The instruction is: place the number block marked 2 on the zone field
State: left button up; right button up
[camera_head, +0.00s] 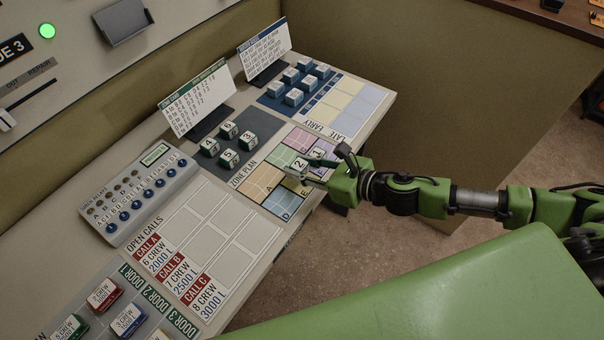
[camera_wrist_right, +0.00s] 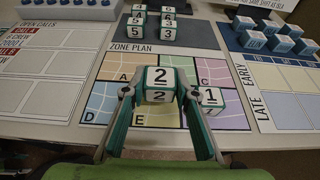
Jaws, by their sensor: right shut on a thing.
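The number block marked 2 (camera_head: 299,164) is a white-faced cube with dark green sides. It also shows in the right wrist view (camera_wrist_right: 159,77), between the two fingers. My right gripper (camera_head: 309,169) is shut on it, over the middle of the zone plan (camera_wrist_right: 103,103). The block hides much of the middle top field; I cannot tell whether it touches the board. The block marked 1 (camera_head: 317,153) stands on the zone plan just beside my right finger, and shows in the wrist view too (camera_wrist_right: 210,97). My left gripper is not in view.
Several number blocks (camera_head: 229,130) stand on a dark mat behind the zone plan. Several blue-sided blocks (camera_head: 294,97) stand near the early/late grid (camera_head: 352,102). The open calls board (camera_head: 205,235) lies to the left. Fields A and D of the zone plan are clear.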

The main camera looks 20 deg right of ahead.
jog(key=shift+f, duration=1.45)
jog(key=shift+f, duration=0.15)
jog(key=o, duration=0.9)
jog(key=shift+o, duration=0.2)
